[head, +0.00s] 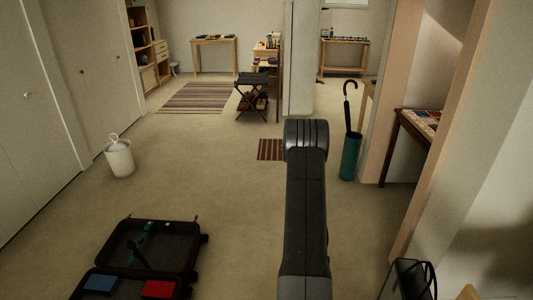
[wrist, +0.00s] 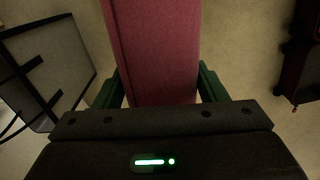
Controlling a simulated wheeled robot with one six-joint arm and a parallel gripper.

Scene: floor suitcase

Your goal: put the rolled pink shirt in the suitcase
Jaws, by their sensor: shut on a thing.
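The rolled pink shirt (wrist: 155,50) fills the upper middle of the wrist view, and its far end runs out of the top of that view. My gripper (wrist: 160,86) is shut on it, with one green finger on each side of the roll. The open suitcase (head: 178,246) lies on the floor at the lower left of the head view. It holds a teal thing, a blue thing (head: 101,282) and a red thing (head: 158,289). Its near part is cut off by the bottom edge. The head view shows my arm but not the shirt or my gripper.
A white bin (head: 119,160) stands left of centre. A teal umbrella stand (head: 349,157) is right of my arm. A dark reddish thing (wrist: 302,62) shows at the right of the wrist view. Mid-floor is clear.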

